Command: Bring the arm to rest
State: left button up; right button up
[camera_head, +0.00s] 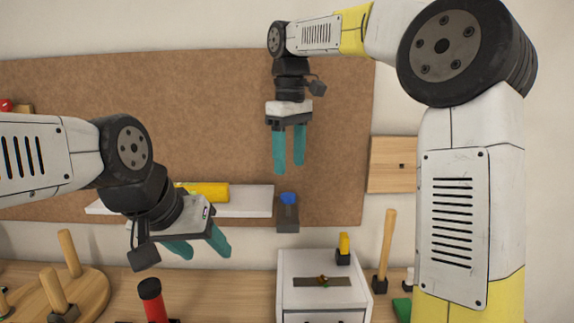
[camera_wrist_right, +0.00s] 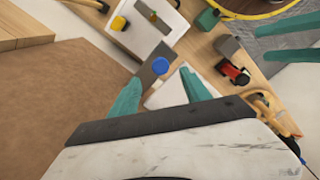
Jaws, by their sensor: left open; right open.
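My right gripper (camera_head: 289,150) hangs in the upper middle of the head view with its teal fingers pointing down. It is open and empty, in front of the brown board. Its teal fingers (camera_wrist_right: 160,95) also show apart in the right wrist view, with nothing between them. My left gripper (camera_head: 202,246) is at the lower left, tilted down to the right, open and empty above the workbench. Teal fingers at the right edge of the wrist view appear to be the left gripper's (camera_wrist_right: 280,40).
A shelf (camera_head: 250,201) on the brown board (camera_head: 200,110) holds a yellow object (camera_head: 208,191). A grey holder with a blue top (camera_head: 288,215) is beside it. Below stand a white cabinet (camera_head: 310,268), a red bottle (camera_head: 153,300), a wooden handle (camera_head: 386,245) and a round wooden rack (camera_head: 90,290).

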jog(key=s+d+f+m+t, duration=0.2)
jog(key=s+d+f+m, duration=0.1)
jog(key=s, duration=0.3)
jog(key=s+d+f+m+t+y, duration=0.1)
jog(key=s+d+f+m+t, duration=0.1)
jog(key=s+d, duration=0.4)
jog(key=s+d+f+m+t+y, duration=0.1)
jog(key=s+d+f+m+t, duration=0.1)
jog(key=s+d+f+m, duration=0.2)
jog(key=s+f+m, duration=0.1)
jog(key=s, duration=0.2)
jog(key=shift+d+f, duration=0.15)
